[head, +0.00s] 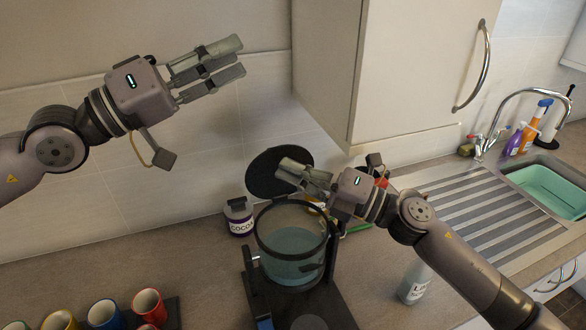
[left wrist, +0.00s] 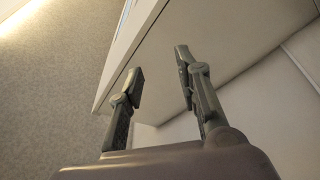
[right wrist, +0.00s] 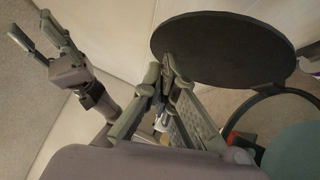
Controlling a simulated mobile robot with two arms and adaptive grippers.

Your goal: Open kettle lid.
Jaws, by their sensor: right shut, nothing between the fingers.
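The kettle (head: 290,262) has a clear, bluish body with a black rim and stands on a dark base on the counter. Its round black lid (head: 268,172) is raised and tilted back behind the rim; in the right wrist view the lid (right wrist: 230,50) is a large dark disc. My right gripper (head: 282,170) is shut and empty, over the back of the kettle's rim, close in front of the lid. Whether it touches the lid I cannot tell. My left gripper (head: 240,57) is open and empty, high up at the left, away from the kettle.
Several coloured mugs (head: 148,305) are at the front left. A white bottle (head: 415,284) stands right of the kettle under my right arm. A wall cabinet (head: 400,75) hangs above; the sink (head: 545,190) is at the right.

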